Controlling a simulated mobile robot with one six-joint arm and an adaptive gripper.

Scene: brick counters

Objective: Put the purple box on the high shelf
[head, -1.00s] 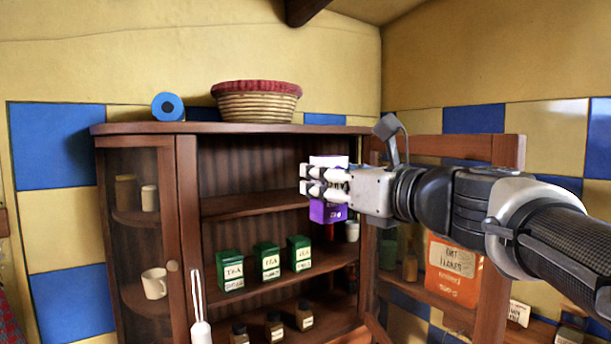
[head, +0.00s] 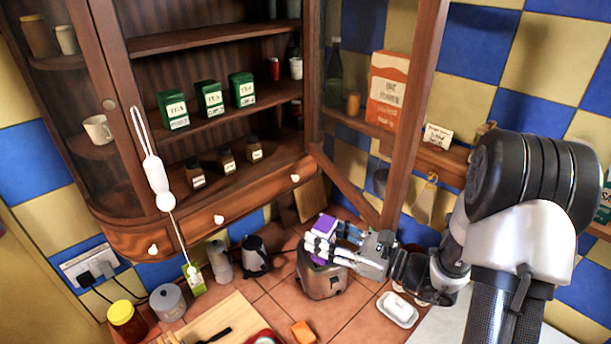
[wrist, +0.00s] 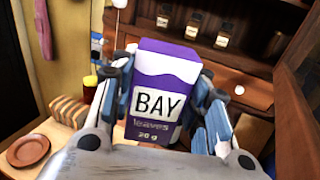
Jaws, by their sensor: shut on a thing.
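The purple box (head: 325,224), with a white band, is in my gripper (head: 318,246) low in front of the cabinet, in line with the metal toaster on the counter. In the wrist view the box (wrist: 163,72) reads "BAY leaves" and stands nearly upright between the fingers (wrist: 165,95), which are shut on it from both sides. The high shelf (head: 205,39) is the upper board inside the open cabinet, above and left of my gripper. Its visible stretch is mostly bare, with dark green items at its right end.
Green tea boxes (head: 210,98) stand on the middle shelf, brown jars (head: 227,160) below. The open glass door (head: 415,110) is at the right of the cabinet, near my arm. A toaster (head: 322,280), kettle (head: 254,257) and butter dish (head: 398,309) are on the counter.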

